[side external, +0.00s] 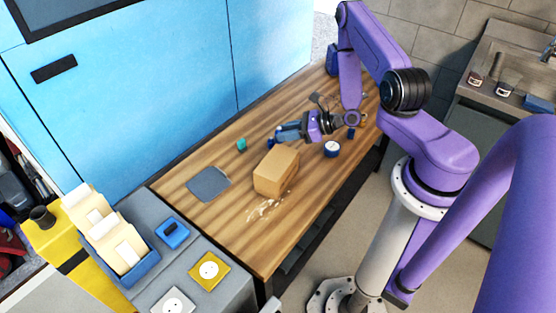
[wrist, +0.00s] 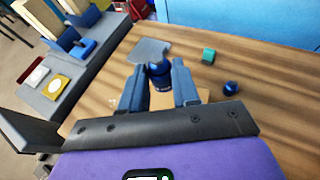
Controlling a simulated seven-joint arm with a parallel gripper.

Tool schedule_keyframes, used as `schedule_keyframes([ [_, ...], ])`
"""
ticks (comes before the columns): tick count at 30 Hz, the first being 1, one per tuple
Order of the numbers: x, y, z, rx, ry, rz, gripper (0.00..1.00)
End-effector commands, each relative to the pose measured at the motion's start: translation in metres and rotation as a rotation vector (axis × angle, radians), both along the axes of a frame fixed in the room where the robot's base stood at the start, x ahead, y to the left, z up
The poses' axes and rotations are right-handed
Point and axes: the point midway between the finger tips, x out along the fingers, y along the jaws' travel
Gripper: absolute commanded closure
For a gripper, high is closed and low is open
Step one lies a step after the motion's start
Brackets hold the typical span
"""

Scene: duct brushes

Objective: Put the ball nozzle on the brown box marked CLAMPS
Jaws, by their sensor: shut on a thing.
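The brown box (side external: 276,170) stands on the wooden table in the side view; I cannot read a marking on it. Part of its tan top (wrist: 204,95) shows behind the fingers in the wrist view. My gripper (side external: 282,134) is above the table, beyond the box's back side and apart from it. In the wrist view my gripper (wrist: 160,92) is shut on a dark blue rounded piece (wrist: 159,70), which looks like the ball nozzle. The fingers hide part of it, and it is too small to make out in the side view.
A grey plate (side external: 208,184) lies left of the box. A teal cube (side external: 241,145) and a small dark blue piece (wrist: 231,88) lie beyond it. A blue round tin (side external: 332,149) stands to the right. White crumbs lie in front of the box. A blue cabinet (side external: 160,90) borders the table.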

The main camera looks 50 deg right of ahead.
Motion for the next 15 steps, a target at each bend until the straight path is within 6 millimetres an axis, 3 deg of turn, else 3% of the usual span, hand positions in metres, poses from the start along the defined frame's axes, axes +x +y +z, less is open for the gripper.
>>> schedule_keyframes([
  [4, 0.0, 0.013, -0.003, 0.001, 0.001, 0.034, 1.0],
  [15, 0.0, 0.013, -0.041, 0.001, 0.0, 0.035, 1.0],
])
